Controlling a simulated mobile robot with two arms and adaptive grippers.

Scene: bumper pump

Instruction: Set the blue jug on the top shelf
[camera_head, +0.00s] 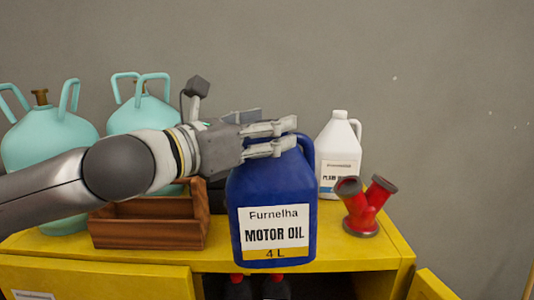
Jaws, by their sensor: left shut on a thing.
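The blue jug (272,185), labelled motor oil, is upright in the middle of the view. My left gripper (286,135) reaches in from the left and is shut on the jug at its top, where the fingers hide part of the handle. The top shelf (385,246) is the yellow cabinet's top surface. The jug's base overlaps the front edge of that top in the picture; I cannot tell whether it touches it. My right gripper is not in view.
A white jug (338,150) and a red pipe fitting (366,205) stand right of the blue jug. A wooden crate (150,235) and two teal tanks (45,140) are at the left.

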